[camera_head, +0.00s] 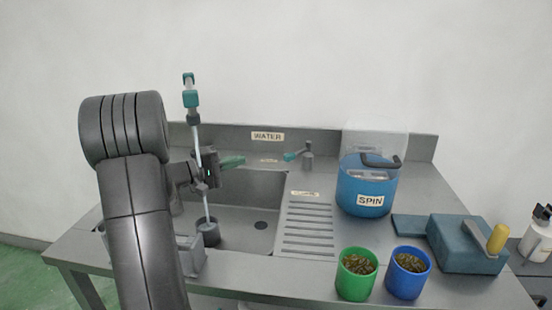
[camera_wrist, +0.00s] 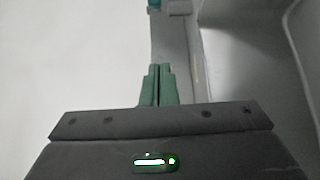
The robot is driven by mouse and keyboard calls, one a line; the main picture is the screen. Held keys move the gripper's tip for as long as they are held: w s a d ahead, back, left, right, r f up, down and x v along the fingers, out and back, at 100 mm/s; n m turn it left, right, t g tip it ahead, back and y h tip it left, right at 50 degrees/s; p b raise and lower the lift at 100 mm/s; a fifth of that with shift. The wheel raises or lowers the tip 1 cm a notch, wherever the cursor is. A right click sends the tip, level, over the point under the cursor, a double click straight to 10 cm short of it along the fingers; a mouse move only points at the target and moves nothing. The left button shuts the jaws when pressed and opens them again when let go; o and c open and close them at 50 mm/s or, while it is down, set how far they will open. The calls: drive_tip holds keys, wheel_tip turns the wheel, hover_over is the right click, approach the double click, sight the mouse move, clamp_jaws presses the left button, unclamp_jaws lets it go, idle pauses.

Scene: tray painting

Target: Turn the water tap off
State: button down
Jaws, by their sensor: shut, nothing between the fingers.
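My arm hides part of the sink's left side.
A tall teal-and-pale rod (camera_head: 191,100) stands behind my gripper, above a dark cup (camera_head: 208,234) in the sink (camera_head: 255,205). A blue SPIN drum (camera_head: 366,188) stands right. Green (camera_head: 356,285) and blue (camera_head: 407,284) cups and a teal block (camera_head: 462,245) line the front right.

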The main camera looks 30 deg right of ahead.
sight(297, 154)
drive_tip(key=s+d, duration=0.4)
drive_tip(key=d, duration=0.7)
drive_tip(key=shift+s+f+b, duration=0.15)
drive_tip(key=shift+b, duration=0.3)
drive_tip(key=shift+s+n+t+b, duration=0.25)
drive_tip(key=shift+n+t+b, duration=0.15)
drive_tip(key=shift+t+b, duration=0.35)
